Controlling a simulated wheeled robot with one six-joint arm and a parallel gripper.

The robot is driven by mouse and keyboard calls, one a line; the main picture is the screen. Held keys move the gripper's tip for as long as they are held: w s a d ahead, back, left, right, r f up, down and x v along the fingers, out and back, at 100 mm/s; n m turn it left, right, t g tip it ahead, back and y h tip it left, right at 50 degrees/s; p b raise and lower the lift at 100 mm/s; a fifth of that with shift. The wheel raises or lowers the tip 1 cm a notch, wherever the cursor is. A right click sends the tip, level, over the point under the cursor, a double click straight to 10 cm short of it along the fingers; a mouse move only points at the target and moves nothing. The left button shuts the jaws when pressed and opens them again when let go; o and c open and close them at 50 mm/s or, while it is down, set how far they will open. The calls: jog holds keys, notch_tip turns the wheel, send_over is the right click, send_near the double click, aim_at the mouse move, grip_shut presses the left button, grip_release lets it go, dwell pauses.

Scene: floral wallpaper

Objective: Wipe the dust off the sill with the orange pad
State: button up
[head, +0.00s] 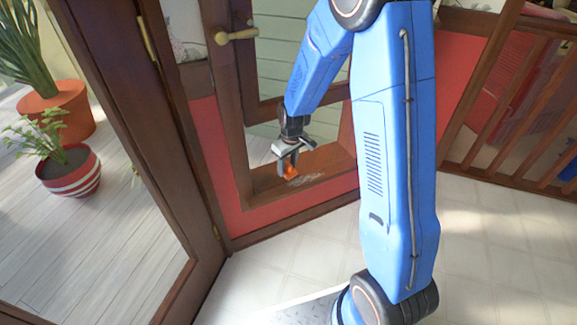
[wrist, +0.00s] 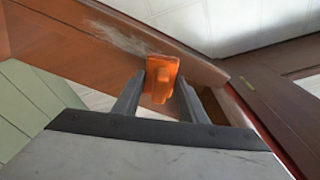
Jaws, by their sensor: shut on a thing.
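The brown wooden sill (head: 331,162) runs along the bottom of the window frame; it also shows in the wrist view (wrist: 60,42). A patch of pale grey dust (head: 304,180) lies on it, seen as a feathery streak in the wrist view (wrist: 122,40). My gripper (head: 286,163) is shut on the orange pad (head: 292,172). In the wrist view the pad (wrist: 161,80) sits between the two fingers, beside the near end of the streak. In the head view the dust lies just right of the pad. I cannot tell whether the pad touches the sill.
Wooden window posts stand close on the left of the sill, with a knob (head: 236,36) above. Red panel (head: 285,207) lies below the sill. Potted plants (head: 68,170) stand beyond the door frame at left. A wooden railing (head: 510,85) is at right. The tiled floor is clear.

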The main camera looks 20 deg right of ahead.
aim_at(323, 172)
jog(key=shift+f, duration=2.9)
jog(key=shift+f, duration=0.95)
jog(key=shift+d, duration=0.1)
jog(key=shift+w+d+r, duration=0.1)
jog(key=shift+w+d, duration=0.05)
jog(key=shift+d, duration=0.65)
jog(key=shift+w+d, duration=0.15)
jog(key=shift+d, duration=0.65)
jog(key=shift+w+d+f, duration=0.1)
jog(key=shift+w+d, duration=0.15)
jog(key=shift+d, duration=1.55)
jog(key=shift+w+d+f, duration=0.1)
jog(key=shift+w+d, duration=0.2)
jog(key=shift+d, duration=1.5)
jog(key=shift+w+d, duration=0.25)
jog(key=shift+d, duration=1.55)
jog(key=shift+w+d, duration=0.2)
jog(key=shift+d, duration=1.2)
jog(key=shift+d+r, duration=0.1)
jog(key=shift+r, duration=0.05)
